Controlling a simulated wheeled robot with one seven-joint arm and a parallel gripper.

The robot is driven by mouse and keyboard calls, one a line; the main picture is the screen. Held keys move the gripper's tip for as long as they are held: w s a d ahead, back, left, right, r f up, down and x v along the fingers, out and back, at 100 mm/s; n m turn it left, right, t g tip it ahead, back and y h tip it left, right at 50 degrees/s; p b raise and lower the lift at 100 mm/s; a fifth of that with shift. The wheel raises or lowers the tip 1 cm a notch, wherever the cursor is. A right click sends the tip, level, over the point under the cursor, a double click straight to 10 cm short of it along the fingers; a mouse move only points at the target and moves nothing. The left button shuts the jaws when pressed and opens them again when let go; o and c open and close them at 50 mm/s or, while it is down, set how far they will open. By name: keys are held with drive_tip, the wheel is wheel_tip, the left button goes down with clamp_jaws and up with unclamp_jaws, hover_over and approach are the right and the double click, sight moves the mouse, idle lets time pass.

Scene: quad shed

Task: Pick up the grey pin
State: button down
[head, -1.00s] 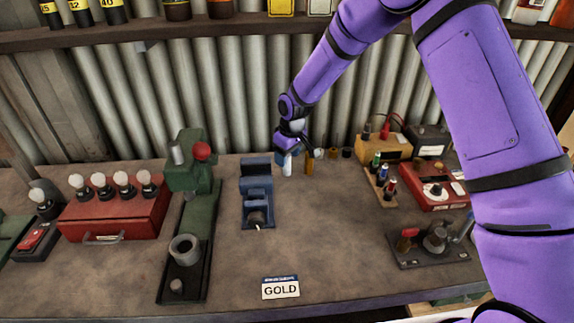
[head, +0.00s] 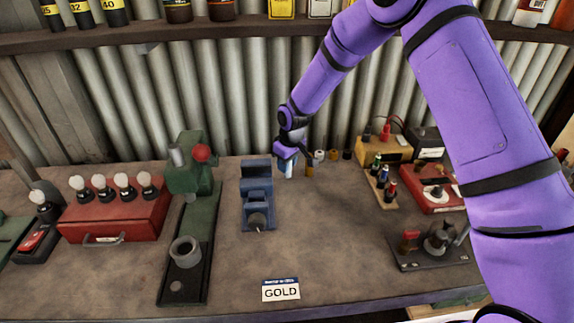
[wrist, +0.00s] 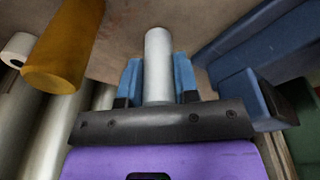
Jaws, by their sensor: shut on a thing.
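The grey pin (wrist: 158,66) is a pale, smooth cylinder in the middle of the wrist view. My gripper (wrist: 158,82) has its two blue fingers closed on the pin's sides, one on the left and one on the right. In the head view my gripper (head: 288,157) is at the back of the bench, and only a small pale part of the grey pin (head: 290,171) shows below it. I cannot tell whether the pin touches the bench.
A brass-coloured pin (wrist: 65,45) stands close left in the wrist view, with a white one (wrist: 18,47) beyond. A blue fixture (head: 257,195) is nearby, left of my gripper in the head view. The bench's middle front is clear around the GOLD card (head: 281,290).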

drive_tip(key=shift+r, duration=0.5)
wheel_tip(320, 180, up, 3)
drive_tip(key=shift+s+f, duration=0.15)
drive_tip(key=s+d+r, duration=0.1)
drive_tip(key=s+d, duration=0.1)
drive_tip(key=s, duration=1.3)
drive_tip(key=shift+s+r, duration=0.15)
drive_tip(key=shift+s, duration=0.15)
drive_tip(key=shift+d, duration=0.1)
